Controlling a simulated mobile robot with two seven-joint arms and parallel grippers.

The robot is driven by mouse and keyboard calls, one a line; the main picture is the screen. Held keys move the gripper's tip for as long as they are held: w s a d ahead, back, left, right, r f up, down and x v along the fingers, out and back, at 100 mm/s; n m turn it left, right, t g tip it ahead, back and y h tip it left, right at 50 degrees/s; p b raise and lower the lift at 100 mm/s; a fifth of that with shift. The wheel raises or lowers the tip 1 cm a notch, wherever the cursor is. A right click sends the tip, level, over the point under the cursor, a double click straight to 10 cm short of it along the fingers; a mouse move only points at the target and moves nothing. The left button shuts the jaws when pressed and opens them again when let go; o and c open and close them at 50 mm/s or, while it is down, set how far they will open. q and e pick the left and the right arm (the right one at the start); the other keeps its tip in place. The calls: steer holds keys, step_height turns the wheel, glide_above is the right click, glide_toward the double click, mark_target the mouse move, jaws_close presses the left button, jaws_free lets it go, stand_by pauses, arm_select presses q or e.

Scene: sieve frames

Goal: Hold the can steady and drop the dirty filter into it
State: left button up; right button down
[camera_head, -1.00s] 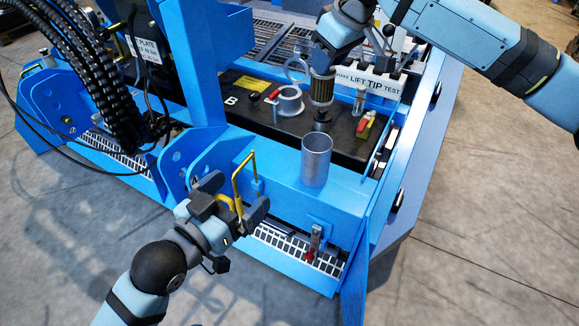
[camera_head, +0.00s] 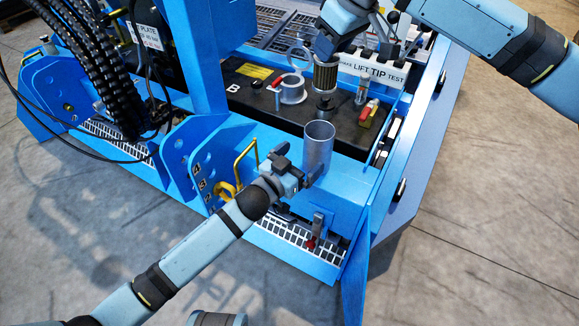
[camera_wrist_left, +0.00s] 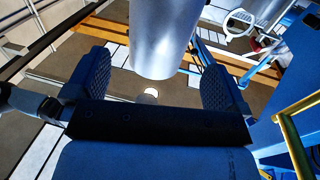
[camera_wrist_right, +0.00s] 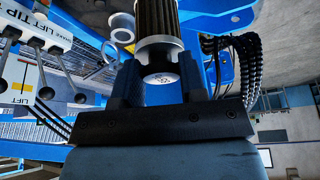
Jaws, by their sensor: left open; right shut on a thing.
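The silver can (camera_head: 318,147) stands upright on the blue ledge at the front of the machine. It also shows large in the left wrist view (camera_wrist_left: 163,40), beyond and between the fingers. My left gripper (camera_head: 310,180) is open with its fingers at the can's lower side; I cannot tell whether they touch it. The dirty filter (camera_head: 325,76), a dark pleated cylinder with metal ends, is in my right gripper (camera_head: 325,58), which is shut on it above the black block, behind the can. In the right wrist view the filter (camera_wrist_right: 158,25) sits between the fingers.
A black block (camera_head: 265,105) marked B carries a pale ring-like housing (camera_head: 293,90) and a red-capped fitting (camera_head: 368,114). A yellow handle (camera_head: 245,160) stands left of the can. A lever panel labelled LIFT TIP TEST (camera_head: 375,72) is behind. Black hoses (camera_head: 100,95) hang at left.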

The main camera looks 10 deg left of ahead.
mark_target(326, 135)
arm_select(q)
steer(key=x, duration=0.7)
steer(key=shift+w+d, duration=0.2)
steer(key=c, duration=0.9)
steer(key=c, duration=0.6)
steer(key=shift+o, duration=0.2)
